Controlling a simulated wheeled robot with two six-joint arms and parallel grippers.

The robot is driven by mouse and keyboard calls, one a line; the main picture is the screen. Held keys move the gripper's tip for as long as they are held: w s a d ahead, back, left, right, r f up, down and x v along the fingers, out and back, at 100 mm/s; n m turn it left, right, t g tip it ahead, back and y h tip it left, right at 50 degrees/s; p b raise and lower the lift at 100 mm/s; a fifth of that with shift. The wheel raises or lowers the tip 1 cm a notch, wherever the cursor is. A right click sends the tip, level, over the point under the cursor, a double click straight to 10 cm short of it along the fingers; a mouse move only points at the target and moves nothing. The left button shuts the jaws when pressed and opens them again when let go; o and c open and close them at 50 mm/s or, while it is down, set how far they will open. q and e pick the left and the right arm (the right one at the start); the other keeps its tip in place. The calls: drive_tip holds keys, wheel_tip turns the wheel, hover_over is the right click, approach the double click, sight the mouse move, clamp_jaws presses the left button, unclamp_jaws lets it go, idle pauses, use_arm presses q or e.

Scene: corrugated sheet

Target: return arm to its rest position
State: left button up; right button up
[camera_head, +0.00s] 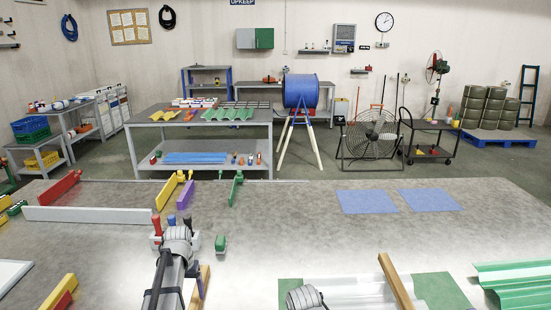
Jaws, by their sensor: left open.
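My left arm comes up from the bottom left of the picture. Its gripper end (177,236) is over the bench, in front of a small white rack with red and blue handles (156,227). The fingers are largely hidden by the wrist, and I see nothing held. A pale corrugated sheet (355,293) lies at the bottom centre, with a wooden strip (396,280) slanting over it. A green corrugated sheet (518,284) lies at the right edge. A grey rounded part of my right arm shows at the bottom; its gripper is not visible.
The grey bench (300,220) is clear in the middle. Two blue mats (368,201) lie at the back right. A small green block (220,243) sits right of the rack.

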sight(193, 307)
use_arm(q)
wheel_tip(193, 307, down, 6)
drive_tip(key=b, duration=0.5)
use_arm(e)
wheel_tip(193, 307, down, 6)
drive_tip(key=shift+f, duration=0.1)
use_arm(q)
drive_tip(key=shift+r, duration=0.2)
use_arm(e)
drive_tip(key=shift+r, duration=0.35)
use_arm(q)
drive_tip(key=shift+f, duration=0.15)
use_arm(e)
drive_tip(key=shift+f, duration=0.2)
